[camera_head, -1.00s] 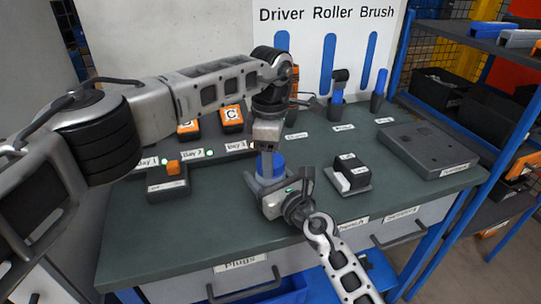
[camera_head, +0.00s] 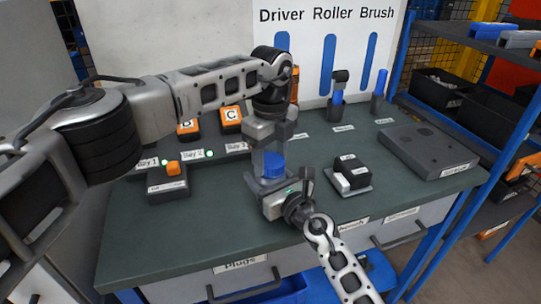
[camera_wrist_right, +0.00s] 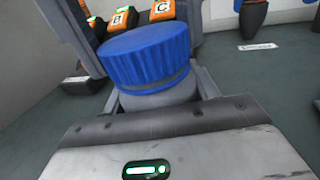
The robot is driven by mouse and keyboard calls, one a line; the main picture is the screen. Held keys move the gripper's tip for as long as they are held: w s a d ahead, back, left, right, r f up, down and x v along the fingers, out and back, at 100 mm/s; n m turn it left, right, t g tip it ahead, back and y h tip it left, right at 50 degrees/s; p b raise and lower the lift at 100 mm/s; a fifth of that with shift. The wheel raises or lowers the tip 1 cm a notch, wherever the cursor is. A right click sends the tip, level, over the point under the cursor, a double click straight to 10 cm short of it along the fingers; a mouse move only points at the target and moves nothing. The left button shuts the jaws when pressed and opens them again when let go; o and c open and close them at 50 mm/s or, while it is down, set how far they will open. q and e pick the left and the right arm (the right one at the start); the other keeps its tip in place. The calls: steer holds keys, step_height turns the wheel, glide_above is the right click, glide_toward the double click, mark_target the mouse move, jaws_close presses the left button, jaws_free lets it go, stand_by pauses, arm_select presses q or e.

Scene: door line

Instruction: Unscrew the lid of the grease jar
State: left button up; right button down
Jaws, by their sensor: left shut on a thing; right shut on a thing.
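The grease jar has a ribbed blue lid (camera_head: 273,165) and a grey body, which shows below the lid in the right wrist view (camera_wrist_right: 160,97). It is at the middle of the bench. My left gripper (camera_head: 270,165) reaches down from above and is shut on the lid, one finger on each side. Its fingers also flank the lid in the right wrist view. My right gripper (camera_head: 275,188) comes in low from the front and is shut on the jar body. The fingers hide part of the jar.
A grey block with an orange button (camera_head: 173,168) stands left. A black and white block (camera_head: 351,174) stands right of the jar, with a flat grey case (camera_head: 430,150) beyond. Orange boxes (camera_head: 231,115) and holders with tools (camera_head: 337,100) stand at the back. The front bench is clear.

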mark_target(271, 160)
arm_select(q)
steer(key=n, duration=0.7)
steer(key=shift+n, duration=0.4)
steer(key=shift+r, duration=0.25)
steer(key=shift+r, duration=0.9)
steer(key=shift+r, duration=2)
arm_select(e)
steer(key=shift+c, duration=1.6)
jaws_free()
